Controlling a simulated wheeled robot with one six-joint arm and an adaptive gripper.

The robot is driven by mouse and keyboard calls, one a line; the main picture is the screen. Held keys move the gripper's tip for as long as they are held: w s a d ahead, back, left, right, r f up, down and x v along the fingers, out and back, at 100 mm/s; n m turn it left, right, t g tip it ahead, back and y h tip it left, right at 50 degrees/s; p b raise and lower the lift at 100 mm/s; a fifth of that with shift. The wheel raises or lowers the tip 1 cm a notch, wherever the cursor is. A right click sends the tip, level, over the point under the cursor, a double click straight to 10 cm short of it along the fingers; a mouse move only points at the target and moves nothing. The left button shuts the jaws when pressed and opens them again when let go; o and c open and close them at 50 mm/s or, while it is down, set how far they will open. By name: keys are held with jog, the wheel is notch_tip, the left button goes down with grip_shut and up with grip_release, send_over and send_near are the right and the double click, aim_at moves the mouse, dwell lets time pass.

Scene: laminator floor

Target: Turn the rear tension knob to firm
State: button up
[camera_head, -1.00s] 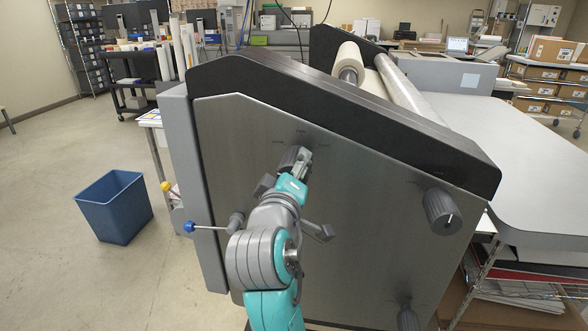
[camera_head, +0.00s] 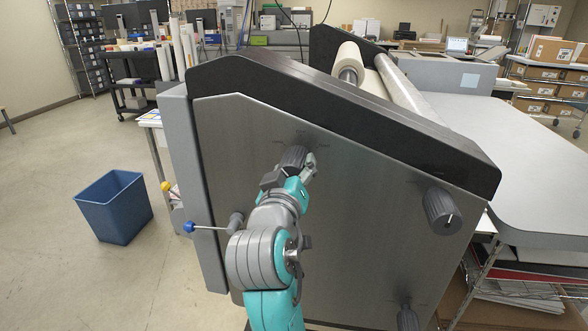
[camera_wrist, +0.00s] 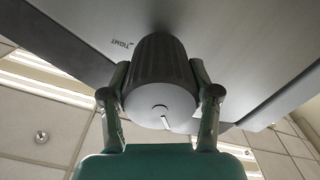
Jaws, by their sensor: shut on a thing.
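A dark grey ribbed knob (camera_head: 294,156) sits on the upper part of the machine's brushed-metal side panel (camera_head: 360,210). My gripper (camera_head: 290,170) is shut on it, one finger on each side. In the wrist view the knob (camera_wrist: 157,70) fills the space between the two fingers, and its pale end face carries a short white pointer line near the lower edge. The word TIGHT (camera_wrist: 123,43) is printed on the panel to the knob's left. Small marks above the knob in the head view are too small to read.
Two similar knobs sit on the panel, at the right (camera_head: 442,210) and low down (camera_head: 408,318). A lever with a blue ball (camera_head: 189,227) and a yellow-tipped one (camera_head: 166,186) stick out at left. A blue bin (camera_head: 114,206) stands on open floor.

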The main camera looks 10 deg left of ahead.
jog(key=m, duration=0.4)
jog(key=shift+m, duration=1.8)
jog(key=shift+f, duration=0.1)
jog(key=o, duration=1.2)
jog(key=shift+c, duration=0.2)
jog(key=s, duration=1.2)
jog(key=shift+a, duration=0.2)
